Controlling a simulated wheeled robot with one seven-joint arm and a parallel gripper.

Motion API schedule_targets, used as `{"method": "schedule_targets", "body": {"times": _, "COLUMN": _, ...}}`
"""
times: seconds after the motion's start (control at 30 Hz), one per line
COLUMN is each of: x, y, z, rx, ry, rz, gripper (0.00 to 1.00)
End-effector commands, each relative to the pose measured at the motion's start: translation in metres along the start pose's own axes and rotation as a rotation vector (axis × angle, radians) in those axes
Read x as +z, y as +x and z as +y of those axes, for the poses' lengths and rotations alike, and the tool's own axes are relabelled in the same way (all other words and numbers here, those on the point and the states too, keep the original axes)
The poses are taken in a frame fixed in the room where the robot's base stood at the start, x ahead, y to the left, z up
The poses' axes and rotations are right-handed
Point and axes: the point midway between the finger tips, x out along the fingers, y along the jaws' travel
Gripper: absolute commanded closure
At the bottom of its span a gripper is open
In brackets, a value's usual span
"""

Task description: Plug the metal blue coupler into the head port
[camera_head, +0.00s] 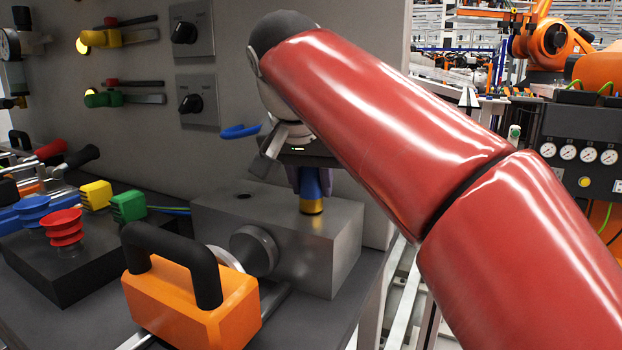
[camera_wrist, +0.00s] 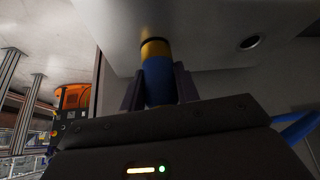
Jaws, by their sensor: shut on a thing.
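The blue coupler (camera_head: 312,186) is upright, with a gold-coloured lower end. It also shows in the wrist view (camera_wrist: 157,82). My gripper (camera_head: 310,180) is shut on its blue body, with one dark finger on each side. The gold end meets the top of the grey metal block (camera_head: 300,246) near its right part. I cannot tell whether it only touches the surface or sits in a port there. An open dark hole (camera_head: 243,196) lies on the block top to the left; it shows in the wrist view (camera_wrist: 250,41). My red arm hides the area right of the coupler.
An orange block with a black handle (camera_head: 192,290) stands in front of the grey block. Red and blue ribbed cups (camera_head: 63,228) and yellow and green connectors (camera_head: 128,206) lie to the left. A panel with knobs and levered valves (camera_head: 120,38) rises behind.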

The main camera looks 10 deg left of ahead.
Motion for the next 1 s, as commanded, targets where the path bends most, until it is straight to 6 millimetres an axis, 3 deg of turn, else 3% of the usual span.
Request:
{"method": "schedule_targets", "body": {"times": 0.37, "x": 0.001, "y": 0.001, "z": 0.000, "rx": -0.001, "ry": 0.001, "rz": 0.002, "gripper": 0.96}}
{"method": "schedule_targets", "body": {"times": 0.4, "x": 0.001, "y": 0.001, "z": 0.000, "rx": -0.001, "ry": 0.001, "rz": 0.003, "gripper": 0.67}}
{"method": "schedule_targets", "body": {"times": 0.6, "x": 0.001, "y": 0.001, "z": 0.000, "rx": -0.001, "ry": 0.000, "rz": 0.002, "gripper": 0.43}}
{"method": "schedule_targets", "body": {"times": 0.87, "x": 0.001, "y": 0.001, "z": 0.000, "rx": 0.000, "ry": -0.001, "rz": 0.000, "gripper": 0.43}}
{"method": "schedule_targets", "body": {"times": 1.0, "x": 0.000, "y": -0.014, "z": -0.001, "rx": -0.003, "ry": -0.001, "rz": 0.002, "gripper": 0.43}}
